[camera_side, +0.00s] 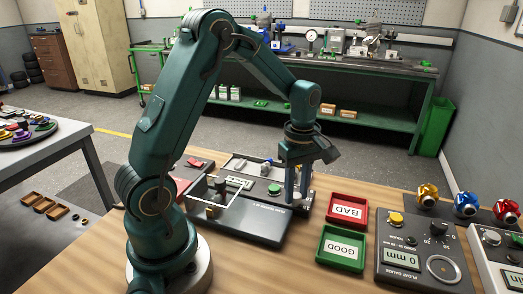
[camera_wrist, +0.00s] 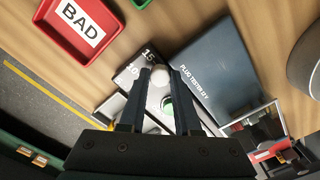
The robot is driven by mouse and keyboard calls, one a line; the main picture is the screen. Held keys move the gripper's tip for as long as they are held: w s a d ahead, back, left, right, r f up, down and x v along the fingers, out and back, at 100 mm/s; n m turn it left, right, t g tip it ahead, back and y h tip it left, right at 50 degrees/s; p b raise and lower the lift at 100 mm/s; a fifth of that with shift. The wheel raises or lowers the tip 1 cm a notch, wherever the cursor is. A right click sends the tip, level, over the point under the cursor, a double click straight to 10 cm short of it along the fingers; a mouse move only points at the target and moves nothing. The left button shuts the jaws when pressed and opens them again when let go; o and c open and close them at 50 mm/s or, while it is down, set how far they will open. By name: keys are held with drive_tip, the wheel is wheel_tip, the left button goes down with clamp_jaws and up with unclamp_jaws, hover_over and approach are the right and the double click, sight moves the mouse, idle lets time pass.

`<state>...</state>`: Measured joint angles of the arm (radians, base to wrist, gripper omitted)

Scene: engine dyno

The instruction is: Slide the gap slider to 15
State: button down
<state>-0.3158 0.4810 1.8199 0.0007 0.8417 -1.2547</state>
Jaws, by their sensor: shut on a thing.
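The gap slider's pale round knob (camera_wrist: 160,75) sits between my gripper's (camera_wrist: 159,76) two fingertips in the wrist view. My gripper is shut on it. The printed mark 15 (camera_wrist: 149,55) lies right beside the knob, and the mark 10 (camera_wrist: 132,70) is farther to the left. The knob appears close to 15, but exact alignment is unclear. In the side view my gripper (camera_side: 296,203) points down at the right end of the tester panel (camera_side: 241,168), and its fingers hide the knob.
A green button (camera_wrist: 168,106) is close behind the fingers. The dark plug tester box (camera_side: 250,220) lies in front of the panel. Red BAD (camera_side: 331,217) and green GOOD (camera_side: 321,259) trays stand right. A gauge unit (camera_side: 391,275) is farther right.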

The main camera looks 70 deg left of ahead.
sight(296, 197)
drive_tip(key=shift+s+d, duration=0.2)
drive_tip(key=shift+s, duration=0.05)
drive_tip(key=c, duration=0.6)
unclamp_jaws()
drive_tip(key=shift+w+r, duration=0.1)
drive_tip(key=shift+r, duration=2.5)
